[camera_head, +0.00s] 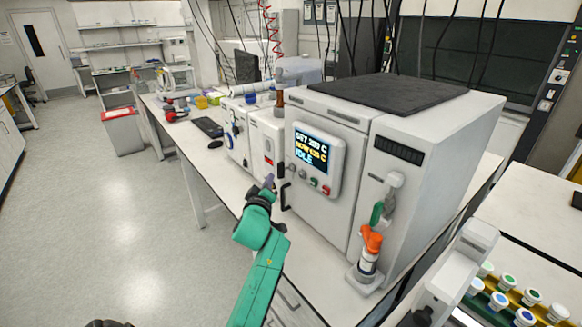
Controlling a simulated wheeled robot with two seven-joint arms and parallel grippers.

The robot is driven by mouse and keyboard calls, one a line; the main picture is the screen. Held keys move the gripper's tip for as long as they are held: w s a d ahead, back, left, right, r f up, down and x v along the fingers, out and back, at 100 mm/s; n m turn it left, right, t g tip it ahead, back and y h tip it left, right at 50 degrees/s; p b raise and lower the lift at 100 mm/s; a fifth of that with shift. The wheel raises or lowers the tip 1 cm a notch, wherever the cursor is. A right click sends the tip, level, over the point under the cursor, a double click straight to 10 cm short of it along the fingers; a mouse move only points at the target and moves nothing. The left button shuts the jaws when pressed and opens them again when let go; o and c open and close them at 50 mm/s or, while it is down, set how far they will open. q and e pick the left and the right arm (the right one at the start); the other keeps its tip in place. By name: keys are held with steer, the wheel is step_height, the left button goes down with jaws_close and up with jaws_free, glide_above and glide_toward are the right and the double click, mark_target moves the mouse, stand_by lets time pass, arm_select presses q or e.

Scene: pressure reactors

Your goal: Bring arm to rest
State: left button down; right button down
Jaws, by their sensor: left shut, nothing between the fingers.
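My left arm is teal and reaches up from the bottom of the head view. Its gripper (268,182) is shut and empty, in front of the large white reactor cabinet (328,190), close to the black door handle (286,196). It looks small and partly dark, and I cannot tell whether it touches the cabinet. The cabinet's screen (311,149) reads a set temperature, a current temperature and IDLE. My right gripper is not in view.
The white bench (183,133) runs back to the left with a keyboard (207,127) and smaller devices. Capped vials (498,299) sit in a rack at lower right.

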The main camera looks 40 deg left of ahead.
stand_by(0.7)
arm_select(q)
steer(key=s+d+f+m+g+h, duration=0.4)
steer(key=s+d+f+m+g, duration=0.2)
steer(key=s+d+f+m, duration=0.55)
steer(key=s+d+f+m+g+h, duration=0.55)
steer(key=s+d+f, duration=0.35)
steer(key=s, duration=0.5)
steer(key=s+f+g+b, duration=0.1)
steer(key=s+f+b, duration=0.15)
steer(key=f, duration=2.35)
steer(key=s+a+f+m+g+y+b, duration=0.1)
steer(key=s+a+f, duration=0.2)
steer(key=s+f, duration=1)
steer(key=s, duration=0.3)
steer(key=shift+f, duration=0.35)
